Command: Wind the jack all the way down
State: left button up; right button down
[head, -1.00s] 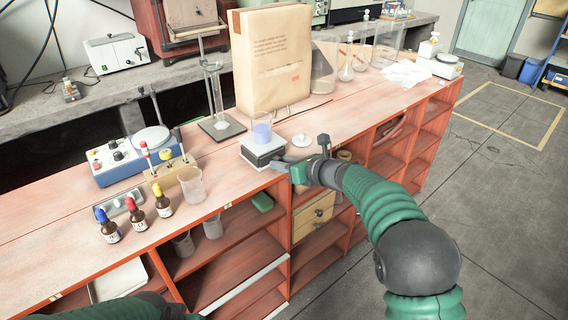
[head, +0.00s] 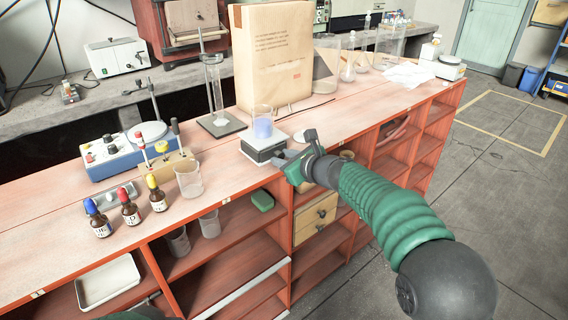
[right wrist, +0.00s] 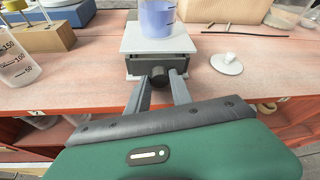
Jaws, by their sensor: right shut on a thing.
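The jack (head: 264,155) is a small lab jack with a pale top plate and dark base near the bench's front edge. In the right wrist view the jack (right wrist: 160,42) faces me, its plate a little above the base. A beaker of blue liquid (head: 262,122) stands upright on the plate; it also shows in the right wrist view (right wrist: 157,17). My right gripper (head: 292,160) is at the jack's front right side. In the right wrist view its fingers (right wrist: 159,84) are shut on the jack's black knob (right wrist: 158,76). My left gripper is out of view.
A white lid-like disc (right wrist: 227,63) lies right of the jack. A large paper bag (head: 273,60) stands behind it, a stand with a cylinder (head: 221,125) behind left. An empty beaker (head: 188,181) and several dropper bottles are farther left. Open shelves (head: 230,240) lie below the bench edge.

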jog(key=c, duration=1.1)
grip_release()
jog(key=shift+w, duration=0.1)
jog(key=shift+p+v, duration=0.65)
jog(key=shift+v, duration=7.75)
jog(key=shift+f, duration=0.1)
